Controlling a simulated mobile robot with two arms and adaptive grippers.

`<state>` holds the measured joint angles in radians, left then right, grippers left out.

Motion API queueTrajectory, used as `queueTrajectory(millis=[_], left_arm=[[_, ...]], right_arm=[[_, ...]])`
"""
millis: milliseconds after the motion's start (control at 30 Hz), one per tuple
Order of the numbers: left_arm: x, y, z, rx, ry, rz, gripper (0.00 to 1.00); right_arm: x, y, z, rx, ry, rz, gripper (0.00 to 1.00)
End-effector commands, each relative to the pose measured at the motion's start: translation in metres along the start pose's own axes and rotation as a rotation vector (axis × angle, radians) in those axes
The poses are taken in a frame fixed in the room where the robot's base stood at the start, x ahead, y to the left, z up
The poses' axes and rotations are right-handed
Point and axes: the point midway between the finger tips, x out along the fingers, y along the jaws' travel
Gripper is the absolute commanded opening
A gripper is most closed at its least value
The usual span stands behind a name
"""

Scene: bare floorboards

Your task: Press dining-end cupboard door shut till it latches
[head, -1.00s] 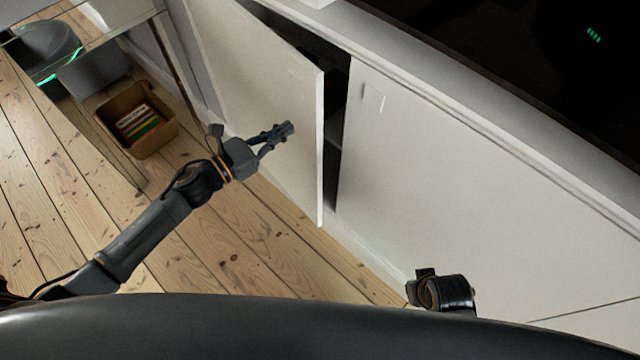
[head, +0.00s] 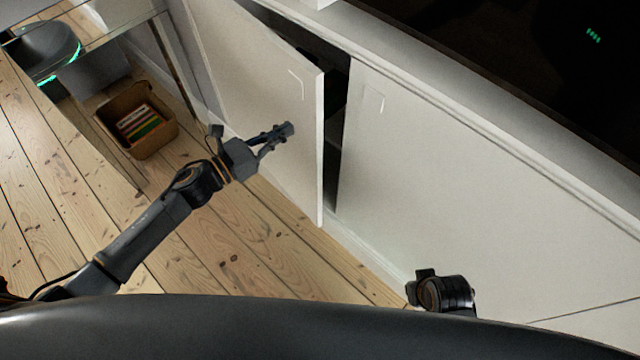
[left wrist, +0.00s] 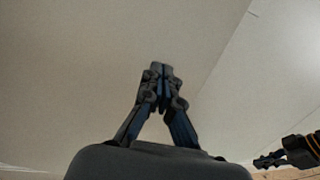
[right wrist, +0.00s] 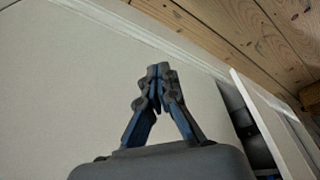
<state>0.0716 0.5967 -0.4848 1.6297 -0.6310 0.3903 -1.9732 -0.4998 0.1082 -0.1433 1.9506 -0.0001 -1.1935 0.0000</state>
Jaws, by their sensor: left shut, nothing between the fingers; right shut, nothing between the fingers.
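The cupboard door (head: 250,75) is white and stands ajar, with a dark gap along its right edge in the head view. It fills much of the left wrist view (left wrist: 70,70), and its edge shows at the right of the right wrist view (right wrist: 275,125). My left gripper (head: 287,130) is shut and empty in front of the door's outer face, near its free edge; I cannot tell whether it touches. In the right wrist view my right gripper (right wrist: 158,75) is shut and empty in front of a closed white panel. In the head view only part of the right arm shows.
A closed white cupboard panel (head: 430,170) is right of the gap, under a white top. A brown box (head: 150,140) holding colourful flat items stands on the floorboards at left. A glass-topped table (head: 95,35) is at upper left. Floorboards before the door are clear.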

Motion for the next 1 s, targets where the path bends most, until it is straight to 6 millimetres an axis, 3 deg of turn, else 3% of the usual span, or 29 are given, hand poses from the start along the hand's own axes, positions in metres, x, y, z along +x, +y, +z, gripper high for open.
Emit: queueTrajectory(millis=[1000], left_arm=[[0.018, 0.0, -0.001, 0.0, 0.0, 0.0, 0.0]], right_arm=[[-0.009, 0.0, -0.001, 0.002, 0.0, 0.0, 0.0]])
